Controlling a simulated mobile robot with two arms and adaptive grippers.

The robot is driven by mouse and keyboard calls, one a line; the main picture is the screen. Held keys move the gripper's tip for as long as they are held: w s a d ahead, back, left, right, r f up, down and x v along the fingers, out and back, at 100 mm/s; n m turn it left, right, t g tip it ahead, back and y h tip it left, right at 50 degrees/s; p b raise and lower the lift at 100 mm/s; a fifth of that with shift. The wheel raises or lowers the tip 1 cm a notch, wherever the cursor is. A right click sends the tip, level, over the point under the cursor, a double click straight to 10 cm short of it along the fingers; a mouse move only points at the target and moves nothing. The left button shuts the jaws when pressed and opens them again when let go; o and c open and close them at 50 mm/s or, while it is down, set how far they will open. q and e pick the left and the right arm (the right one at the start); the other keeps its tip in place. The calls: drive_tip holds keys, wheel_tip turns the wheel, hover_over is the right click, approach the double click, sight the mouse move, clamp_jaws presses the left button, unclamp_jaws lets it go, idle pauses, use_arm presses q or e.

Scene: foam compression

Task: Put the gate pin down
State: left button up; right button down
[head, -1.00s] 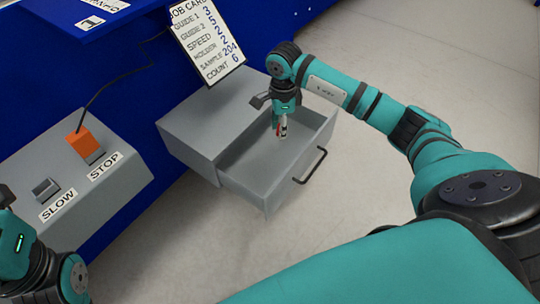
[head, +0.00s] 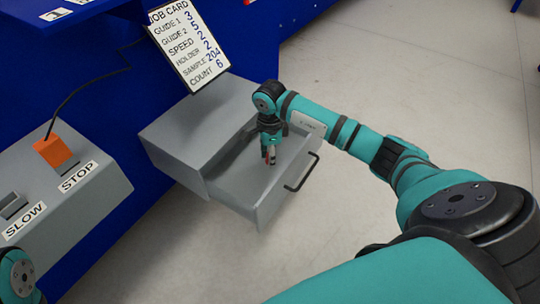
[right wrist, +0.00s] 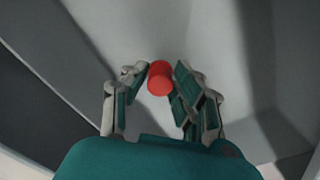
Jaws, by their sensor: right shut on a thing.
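The gate pin looks like a red cylinder (right wrist: 158,78) between the fingers of my right gripper (right wrist: 158,88) in the right wrist view. The gripper is shut on it. In the head view my right gripper (head: 269,155) points down inside the open grey drawer (head: 240,187). The pin's lower end is mostly hidden there, and I cannot tell whether it touches the drawer floor. My left gripper is out of view; only a part of my left arm shows at the lower left edge.
The drawer's dark handle (head: 303,172) faces right, over clear floor. The grey cabinet (head: 197,120) stands against the blue machine (head: 110,105). A job card (head: 188,43) stands behind it. At left is a control box with an orange STOP switch (head: 53,151) and a SLOW switch (head: 12,205).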

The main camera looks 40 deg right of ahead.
drive_tip(key=c, duration=1)
unclamp_jaws()
drive_tip(key=shift+f, duration=0.1)
drive_tip(key=shift+c, duration=0.2)
